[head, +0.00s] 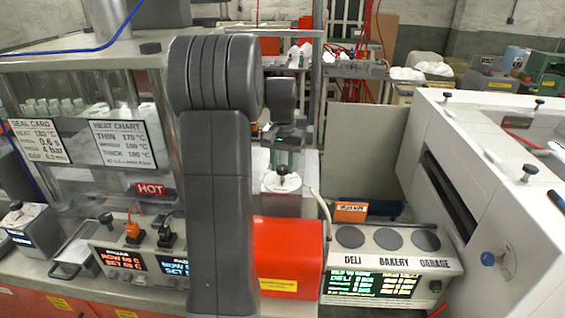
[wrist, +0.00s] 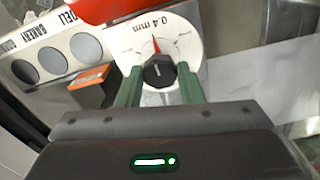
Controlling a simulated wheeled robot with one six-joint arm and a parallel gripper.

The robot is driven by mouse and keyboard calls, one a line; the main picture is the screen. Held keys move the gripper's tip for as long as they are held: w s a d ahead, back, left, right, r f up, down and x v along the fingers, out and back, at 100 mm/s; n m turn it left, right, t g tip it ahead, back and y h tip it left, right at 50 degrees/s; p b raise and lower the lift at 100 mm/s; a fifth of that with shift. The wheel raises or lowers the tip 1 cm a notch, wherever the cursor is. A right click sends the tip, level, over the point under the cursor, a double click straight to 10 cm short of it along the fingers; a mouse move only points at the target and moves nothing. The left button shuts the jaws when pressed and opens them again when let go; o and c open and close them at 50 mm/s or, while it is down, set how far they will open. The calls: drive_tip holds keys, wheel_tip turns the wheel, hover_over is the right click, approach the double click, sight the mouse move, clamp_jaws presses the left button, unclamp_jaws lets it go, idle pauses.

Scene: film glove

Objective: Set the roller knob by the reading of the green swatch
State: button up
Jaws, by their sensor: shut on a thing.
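A round white dial (wrist: 187,38) in the wrist view carries a red needle, a printed "0.4 mm" and a black knob (wrist: 158,72) with a white mark. My gripper (wrist: 160,78) has its two green fingers closed on the sides of this black knob. In the head view the dial (head: 270,182) sits below my gripper (head: 283,165), on a pale box behind the red housing. A blue knob (head: 488,259) is on the white slotted machine at the right. No label in view says which is the roller knob. I cannot make out a green swatch.
A white panel (head: 400,262) marked DELI, BAKERY and GARAGE has three grey round pads and a green-lit screen. An orange block (head: 350,212) stands behind it. A red housing (head: 287,250) is beside it. A HOT-labelled machine (head: 150,189) stands at the left.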

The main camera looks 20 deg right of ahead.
sight(282, 167)
drive_tip(key=shift+r, duration=0.1)
idle(0.4)
drive_tip(key=o, duration=1)
drive_tip(key=shift+c, duration=0.2)
wheel_tip(282, 167, up, 14)
drive_tip(key=b, duration=0.1)
wheel_tip(282, 167, down, 14)
drive_tip(key=shift+f+p, duration=0.1)
drive_tip(key=shift+p, duration=0.45)
